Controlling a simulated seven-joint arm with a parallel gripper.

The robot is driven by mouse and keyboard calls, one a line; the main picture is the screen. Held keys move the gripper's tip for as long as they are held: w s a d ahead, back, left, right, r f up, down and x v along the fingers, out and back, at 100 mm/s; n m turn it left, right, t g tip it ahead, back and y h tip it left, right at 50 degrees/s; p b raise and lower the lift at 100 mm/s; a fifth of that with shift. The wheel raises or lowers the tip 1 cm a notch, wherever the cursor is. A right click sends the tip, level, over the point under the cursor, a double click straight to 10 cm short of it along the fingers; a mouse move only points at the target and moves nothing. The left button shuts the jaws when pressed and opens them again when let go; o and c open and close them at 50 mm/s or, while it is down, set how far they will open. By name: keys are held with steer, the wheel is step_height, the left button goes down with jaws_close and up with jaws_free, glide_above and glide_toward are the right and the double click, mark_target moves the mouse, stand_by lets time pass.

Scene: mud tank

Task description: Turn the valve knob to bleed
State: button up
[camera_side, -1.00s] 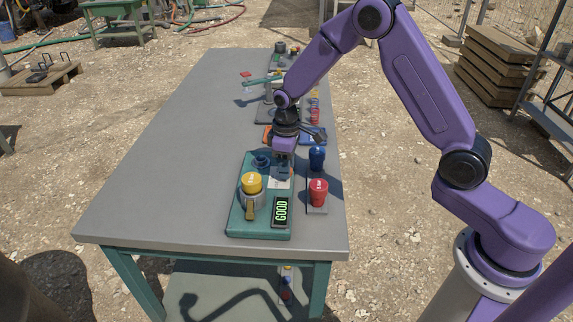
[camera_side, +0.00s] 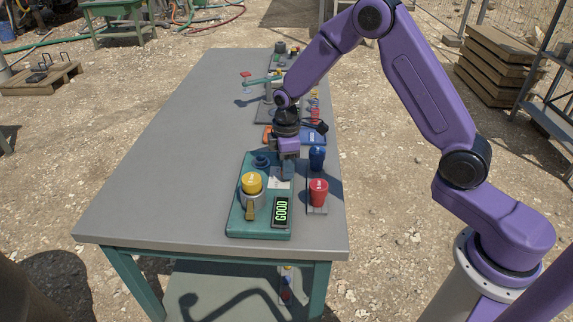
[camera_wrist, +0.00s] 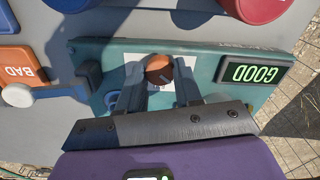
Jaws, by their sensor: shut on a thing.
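The valve knob (camera_wrist: 158,68) is a round orange-brown knob with a dark pointer mark, in front of a white label plate (camera_wrist: 134,72) on the green panel (camera_wrist: 205,67). The label's words are too small to read. In the wrist view my gripper (camera_wrist: 157,82) has a finger on each side of the knob and is shut on it. In the side view my gripper (camera_side: 287,174) reaches down onto the right part of the green panel (camera_side: 236,216) and hides the knob. A display (camera_side: 281,211) on the panel reads GOOD in green.
On the same panel stand a yellow cap (camera_side: 251,183) and a blue fitting (camera_side: 261,161). A red knob (camera_side: 318,192) and a blue knob (camera_side: 317,158) stand close on the right. An orange panel reading BAD (camera_wrist: 20,68) lies beyond. The table's left side (camera_side: 170,150) is clear.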

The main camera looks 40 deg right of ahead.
steer(key=o, duration=1)
steer(key=shift+o, duration=0.2)
steer(key=shift+r, duration=0.15)
step_height(320, 180, up, 17)
steer(key=shift+r, duration=0.15)
steer(key=shift+s+a, duration=0.1)
steer(key=s+d+f, duration=0.1)
steer(key=s, duration=1.6)
steer(key=s+f, duration=0.2)
steer(key=s, duration=1.5)
steer(key=shift+d+f+n, duration=0.15)
steer(key=shift+d+n, duration=0.25)
